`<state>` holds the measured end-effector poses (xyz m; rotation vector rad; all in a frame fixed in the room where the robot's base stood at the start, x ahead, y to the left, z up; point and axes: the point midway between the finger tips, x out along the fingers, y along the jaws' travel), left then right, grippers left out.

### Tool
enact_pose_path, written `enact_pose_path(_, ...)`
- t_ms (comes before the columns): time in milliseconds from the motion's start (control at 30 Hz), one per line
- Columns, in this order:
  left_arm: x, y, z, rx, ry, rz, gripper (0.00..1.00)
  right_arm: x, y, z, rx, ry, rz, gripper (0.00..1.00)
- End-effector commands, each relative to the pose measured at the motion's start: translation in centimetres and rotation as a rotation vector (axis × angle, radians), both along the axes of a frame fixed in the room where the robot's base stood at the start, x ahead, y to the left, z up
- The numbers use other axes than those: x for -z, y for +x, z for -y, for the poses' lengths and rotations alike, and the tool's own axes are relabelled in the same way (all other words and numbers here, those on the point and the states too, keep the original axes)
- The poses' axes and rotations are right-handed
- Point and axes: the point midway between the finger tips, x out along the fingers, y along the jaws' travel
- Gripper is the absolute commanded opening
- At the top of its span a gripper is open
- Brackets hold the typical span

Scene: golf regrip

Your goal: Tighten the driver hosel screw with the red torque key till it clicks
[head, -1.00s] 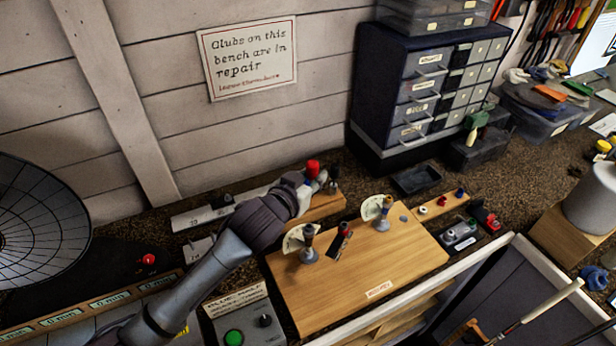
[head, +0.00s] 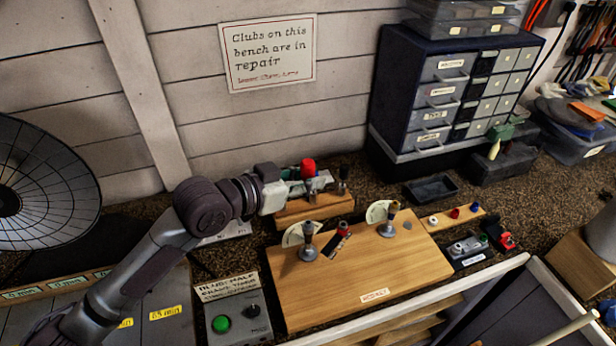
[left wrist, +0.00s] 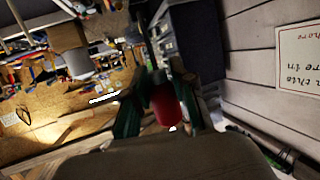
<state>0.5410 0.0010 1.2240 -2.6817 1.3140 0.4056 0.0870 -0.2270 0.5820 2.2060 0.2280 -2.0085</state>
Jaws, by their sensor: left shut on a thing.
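My left gripper (head: 303,183) reaches in from the left above a small wooden block (head: 312,208) near the wall. It is shut on the red torque key (head: 308,168), whose red handle stands up between the fingers. In the left wrist view the red handle (left wrist: 166,105) sits between the two green fingers (left wrist: 160,112). The key's lower end is hidden, so I cannot tell whether it is still in the block. I cannot make out the driver's hosel screw. My right gripper is not in view.
A wooden board (head: 350,280) carries two upright posts with pale dials (head: 308,243) and a tilted red-topped tool (head: 342,232). A control box with a green button (head: 221,324) stands at front left. A black tray (head: 431,188) and drawer cabinet (head: 440,90) are at back right.

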Motion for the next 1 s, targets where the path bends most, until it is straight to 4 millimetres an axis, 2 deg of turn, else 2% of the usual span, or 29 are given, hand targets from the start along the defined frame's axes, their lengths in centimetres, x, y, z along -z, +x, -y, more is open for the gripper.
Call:
enact_pose_path(133,-0.2,0.0,0.0,0.0,0.001,0.001,0.0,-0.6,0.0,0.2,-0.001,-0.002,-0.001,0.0)
enact_pose_path(700,5.1,0.0,0.0,-0.001,0.001,0.001,0.0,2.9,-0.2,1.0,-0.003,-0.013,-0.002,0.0)
enact_pose_path(1000,5.8,0.0,0.0,-0.001,0.0,0.002,0.0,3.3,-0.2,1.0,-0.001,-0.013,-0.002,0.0)
